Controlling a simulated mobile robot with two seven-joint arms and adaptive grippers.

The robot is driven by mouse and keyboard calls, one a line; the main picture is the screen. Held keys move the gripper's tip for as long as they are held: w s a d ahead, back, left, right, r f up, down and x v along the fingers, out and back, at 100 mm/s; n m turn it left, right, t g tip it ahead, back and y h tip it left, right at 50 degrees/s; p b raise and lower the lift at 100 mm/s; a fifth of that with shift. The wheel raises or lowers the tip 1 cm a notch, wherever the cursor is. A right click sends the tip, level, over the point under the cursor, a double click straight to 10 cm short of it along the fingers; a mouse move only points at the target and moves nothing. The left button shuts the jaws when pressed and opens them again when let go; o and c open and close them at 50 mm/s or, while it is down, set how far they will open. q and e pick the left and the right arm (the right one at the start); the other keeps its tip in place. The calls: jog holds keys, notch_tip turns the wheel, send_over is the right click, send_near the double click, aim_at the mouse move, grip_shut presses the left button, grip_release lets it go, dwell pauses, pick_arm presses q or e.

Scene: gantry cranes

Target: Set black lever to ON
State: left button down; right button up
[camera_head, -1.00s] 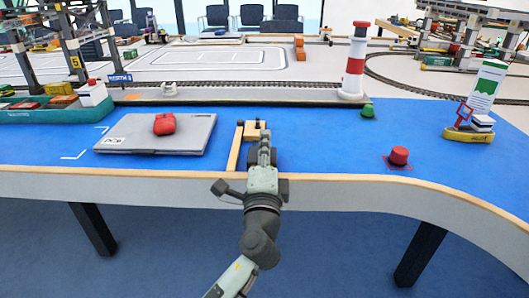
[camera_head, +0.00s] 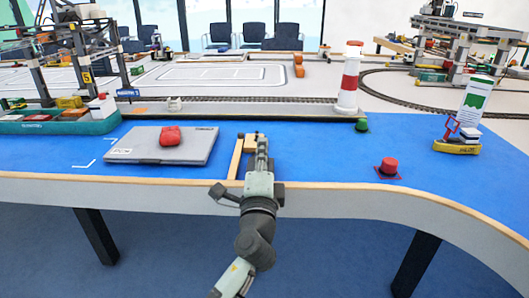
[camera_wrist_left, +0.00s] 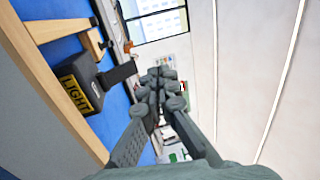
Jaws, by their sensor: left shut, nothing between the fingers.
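The black lever (camera_wrist_left: 118,74) sticks out of a dark box (camera_wrist_left: 96,84) with a yellow LIGHT label, left of my fingers in the left wrist view. In the head view my left arm mostly hides the box and lever near the blue table's front edge. My left gripper (camera_head: 262,142) is shut and empty above that spot. Its closed fingers also show in the left wrist view (camera_wrist_left: 160,78), close beside the lever's free end; I cannot tell whether they touch it. My right gripper is in neither view.
Wooden strips (camera_head: 237,157) lie just left of my gripper. A grey laptop-like case (camera_head: 130,147) with a red object (camera_head: 170,136) on it lies further left. A red button (camera_head: 389,167) and a green one (camera_head: 362,125) are to the right, with clear blue table between.

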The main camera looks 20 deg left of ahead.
pick_arm(q)
jog(key=s+d+r, duration=0.2)
jog(key=s+r, duration=0.3)
jog(key=s, duration=0.3)
jog(key=shift+s+d, duration=0.25)
jog(key=shift+s, duration=0.15)
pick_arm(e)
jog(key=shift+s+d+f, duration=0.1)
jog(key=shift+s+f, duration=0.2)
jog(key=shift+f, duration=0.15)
